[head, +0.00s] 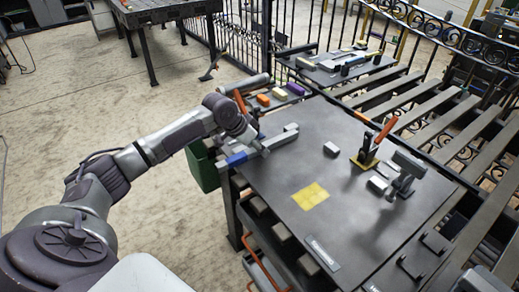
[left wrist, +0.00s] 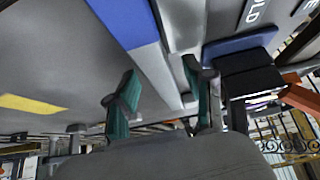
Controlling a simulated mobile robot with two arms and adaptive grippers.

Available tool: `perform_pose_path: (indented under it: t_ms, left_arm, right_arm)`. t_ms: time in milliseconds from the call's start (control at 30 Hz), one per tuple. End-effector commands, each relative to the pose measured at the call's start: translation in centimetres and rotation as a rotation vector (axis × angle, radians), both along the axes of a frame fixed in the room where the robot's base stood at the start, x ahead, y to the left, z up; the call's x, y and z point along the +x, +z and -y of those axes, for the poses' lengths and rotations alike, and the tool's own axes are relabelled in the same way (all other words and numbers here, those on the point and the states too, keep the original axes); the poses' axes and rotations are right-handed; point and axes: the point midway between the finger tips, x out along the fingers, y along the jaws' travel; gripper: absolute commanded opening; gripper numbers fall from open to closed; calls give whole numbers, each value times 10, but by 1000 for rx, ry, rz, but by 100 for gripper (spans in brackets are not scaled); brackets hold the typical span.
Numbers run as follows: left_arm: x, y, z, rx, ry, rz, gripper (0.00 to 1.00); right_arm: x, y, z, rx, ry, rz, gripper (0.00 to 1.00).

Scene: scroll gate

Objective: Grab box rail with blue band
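The grey box rail with the blue band (head: 237,158) lies along the near left edge of the dark work table. In the left wrist view the blue band (left wrist: 125,20) is at the top, and the grey rail runs down from it toward the space between the fingers. My left gripper (head: 257,147) is at the rail, to the right of the band. In the left wrist view its two teal fingertips (left wrist: 160,90) are apart, one on each side of the rail's line. I cannot tell whether they touch it. My right gripper is not in view.
A slatted metal gate (head: 440,125) lies along the right.

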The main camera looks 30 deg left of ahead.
Motion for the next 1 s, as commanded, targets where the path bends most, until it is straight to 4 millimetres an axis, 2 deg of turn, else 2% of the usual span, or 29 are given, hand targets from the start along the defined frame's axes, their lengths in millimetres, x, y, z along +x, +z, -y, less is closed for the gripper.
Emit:
perform_pose_path:
  t_ms: [33,200,267,300,767,867,1000]
  left_arm:
    - [0,0,0,0,0,0,40]
    - [0,0,0,0,0,0,12]
    - [0,0,0,0,0,0,2]
    - [0,0,0,0,0,0,0]
    - [1,4,0,0,1,3,0]
    - [1,10,0,-1,1,5,0]
    - [1,28,0,-1,0,8,0]
  right_arm:
    - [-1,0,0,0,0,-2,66]
    - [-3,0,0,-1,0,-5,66]
    - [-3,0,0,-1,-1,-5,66]
    - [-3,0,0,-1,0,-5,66]
    - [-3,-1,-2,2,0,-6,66]
    - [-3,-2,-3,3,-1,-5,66]
    - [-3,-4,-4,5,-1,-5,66]
